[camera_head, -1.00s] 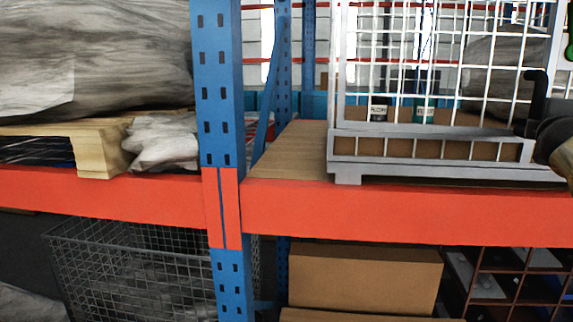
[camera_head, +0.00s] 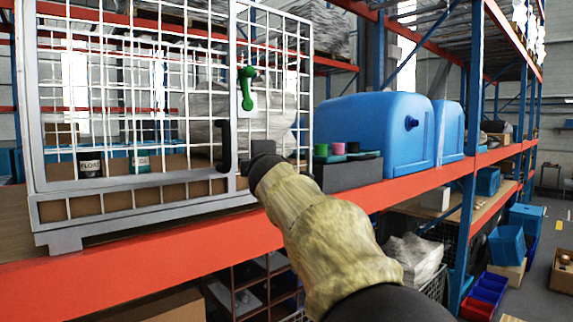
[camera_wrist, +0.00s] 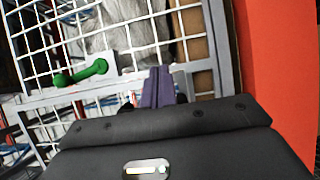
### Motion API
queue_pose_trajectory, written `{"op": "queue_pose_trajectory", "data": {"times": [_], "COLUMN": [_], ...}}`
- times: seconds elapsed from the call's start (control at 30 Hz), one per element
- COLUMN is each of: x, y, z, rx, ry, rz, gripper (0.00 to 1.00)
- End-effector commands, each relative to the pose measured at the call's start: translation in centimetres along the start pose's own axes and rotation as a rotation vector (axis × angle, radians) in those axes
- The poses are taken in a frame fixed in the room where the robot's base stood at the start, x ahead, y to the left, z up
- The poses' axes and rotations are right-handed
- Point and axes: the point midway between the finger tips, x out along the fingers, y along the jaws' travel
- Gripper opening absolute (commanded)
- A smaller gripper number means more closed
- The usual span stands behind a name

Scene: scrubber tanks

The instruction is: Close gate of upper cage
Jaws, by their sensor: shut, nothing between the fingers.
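The upper cage (camera_head: 130,195) is a white-grey wire mesh cage on the orange-beamed shelf. Its mesh gate (camera_head: 125,28) faces me, and its right edge is close to the corner post; I cannot tell whether it is fully shut. A black handle (camera_head: 226,148) is at the gate's lower right edge. A green latch lever (camera_head: 247,88) sits at the right post and also shows in the wrist view (camera_wrist: 82,73). My gripper (camera_head: 258,163) is shut and empty, right of the black handle near the lower corner. Its fingers (camera_wrist: 157,88) point at the mesh in the wrist view.
Two jars (camera_head: 90,166) stand behind the mesh, with a wrapped bale behind. A blue tank (camera_head: 375,130) stands right of the cage, with small pots (camera_head: 337,148) on a grey block. The orange beam (camera_head: 130,260) runs below the cage.

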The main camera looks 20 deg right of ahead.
Motion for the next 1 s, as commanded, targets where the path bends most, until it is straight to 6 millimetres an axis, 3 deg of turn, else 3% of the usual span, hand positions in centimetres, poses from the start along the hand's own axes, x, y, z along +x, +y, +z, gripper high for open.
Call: {"op": "queue_pose_trajectory", "data": {"times": [0.1, 0.43, 1.0], "x": [-0.8, -2.3, -2.6], "y": [0.4, 0.3, -0.2], "z": [2.1, 5.6, 6.4], "rx": [0.0, -0.001, 0.048], "ry": [-0.001, 0.012, 0.023], "rz": [-0.003, -0.003, 0.015], "gripper": [0.0, 0.0, 0.0]}}
